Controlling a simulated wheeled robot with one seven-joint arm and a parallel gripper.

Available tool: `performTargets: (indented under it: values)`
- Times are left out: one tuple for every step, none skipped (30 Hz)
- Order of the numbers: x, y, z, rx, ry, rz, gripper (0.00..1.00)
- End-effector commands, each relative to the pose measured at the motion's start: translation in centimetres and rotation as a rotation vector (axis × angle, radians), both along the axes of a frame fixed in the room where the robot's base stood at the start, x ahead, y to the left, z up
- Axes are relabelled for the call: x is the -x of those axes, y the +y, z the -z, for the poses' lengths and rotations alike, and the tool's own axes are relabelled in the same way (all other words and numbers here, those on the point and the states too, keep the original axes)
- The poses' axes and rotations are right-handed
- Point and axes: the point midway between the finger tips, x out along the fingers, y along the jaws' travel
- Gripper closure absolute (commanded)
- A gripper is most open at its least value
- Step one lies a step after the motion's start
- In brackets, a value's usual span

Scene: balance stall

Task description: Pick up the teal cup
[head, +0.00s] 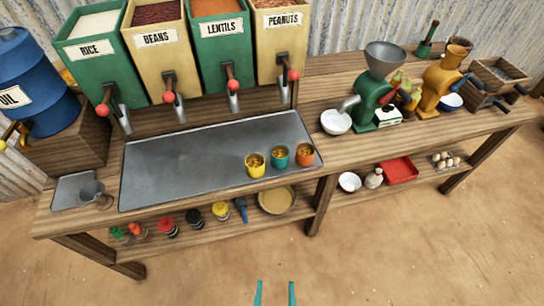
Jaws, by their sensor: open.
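The teal cup (278,157) stands upright on the metal tray (185,165) near its front right end. It is between a yellow cup (254,164) on its left and an orange cup (305,154) on its right, with narrow gaps. Yellowish contents show inside the cups. My gripper (274,291) is at the bottom edge of the head view, with two teal fingertips apart and nothing between them. It is well in front of the bench, away from the cups.
Dispensers with red-knobbed levers, one marked lentils (220,38), hang above the tray's back. A blue oil barrel (38,85) stands at left, and a green grinder (374,95) at right. A lower shelf holds jars and a round tan dish (276,200). The floor in front is clear.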

Motion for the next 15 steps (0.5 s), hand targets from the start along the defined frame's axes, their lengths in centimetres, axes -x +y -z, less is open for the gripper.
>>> performTargets:
  values:
    - [-1.9,0.0,0.4,-0.001,-0.005,0.002,0.45]
    - [-2.8,-0.1,0.7,-0.003,-0.001,0.004,0.45]
    - [-4.1,-0.1,1.1,-0.004,0.004,0.005,0.45]
    - [-5.1,-0.1,1.4,-0.005,0.009,0.006,0.45]
    - [-6.1,-0.2,1.7,-0.006,0.013,0.007,0.45]
    - [-7.4,-0.2,2.0,-0.006,0.018,0.007,0.45]
    - [-8.4,-0.2,2.1,-0.007,0.022,0.007,0.45]
    - [-9.4,-0.2,2.3,-0.007,0.026,0.007,0.45]
    - [-10.8,-0.3,2.4,-0.008,0.032,0.006,0.45]
    - [-11.8,-0.3,2.5,-0.009,0.036,0.005,0.45]
    - [-12.8,-0.3,2.5,-0.01,0.04,0.004,0.45]
    - [-14.1,-0.3,2.5,-0.011,0.046,0.003,0.45]
    - [-15.2,-0.3,2.5,-0.012,0.05,0.001,0.45]
    - [-16.2,-0.3,2.5,-0.012,0.054,-0.001,0.45]
    - [-17.6,-0.3,2.3,-0.012,0.06,-0.003,0.45]
